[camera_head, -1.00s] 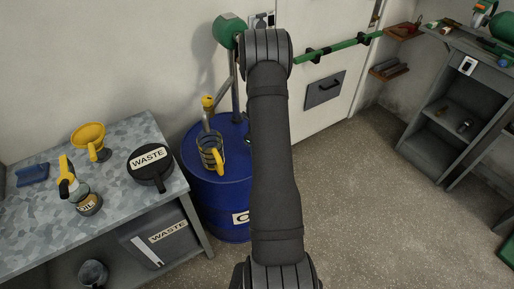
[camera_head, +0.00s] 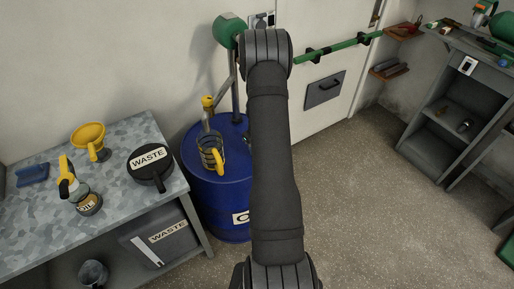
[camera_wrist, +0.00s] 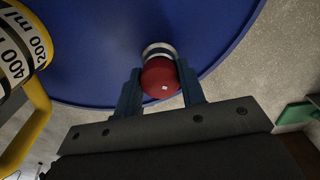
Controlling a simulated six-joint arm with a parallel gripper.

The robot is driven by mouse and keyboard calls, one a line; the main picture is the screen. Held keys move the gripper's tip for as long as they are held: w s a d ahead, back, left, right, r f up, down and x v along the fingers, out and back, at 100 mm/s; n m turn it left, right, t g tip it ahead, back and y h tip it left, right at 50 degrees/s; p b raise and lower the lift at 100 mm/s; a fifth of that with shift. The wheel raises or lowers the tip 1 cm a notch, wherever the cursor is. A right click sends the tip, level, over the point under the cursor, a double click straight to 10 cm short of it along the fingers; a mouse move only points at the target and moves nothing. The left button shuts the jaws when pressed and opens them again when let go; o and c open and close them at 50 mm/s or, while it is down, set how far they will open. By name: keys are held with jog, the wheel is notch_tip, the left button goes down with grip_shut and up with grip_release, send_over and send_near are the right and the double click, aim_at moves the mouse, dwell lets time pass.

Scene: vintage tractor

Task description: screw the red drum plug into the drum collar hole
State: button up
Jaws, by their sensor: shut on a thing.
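In the wrist view my gripper (camera_wrist: 158,92) is shut on the red drum plug (camera_wrist: 158,80), with one blue finger on each side of it. Just beyond the plug is a pale metal ring, the drum collar (camera_wrist: 157,49), on the blue drum top (camera_wrist: 95,40). The plug is lined up with the collar and hides its hole, so I cannot tell whether it is inside or only against it. In the head view the blue drum (camera_head: 215,190) stands left of my arm, which hides my gripper, the plug and the collar.
A measuring jug with a yellow handle (camera_head: 211,155) stands on the drum, close on the left in the wrist view (camera_wrist: 22,55). A pump with a green head (camera_head: 229,30) rises behind it. A workbench (camera_head: 60,150) with a black waste container (camera_head: 150,165) stands left.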

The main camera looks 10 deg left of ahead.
jog(key=shift+m, duration=0.8)
jog(key=shift+m, duration=0.9)
jog(key=o, duration=0.5)
jog(key=shift+n, duration=0.9)
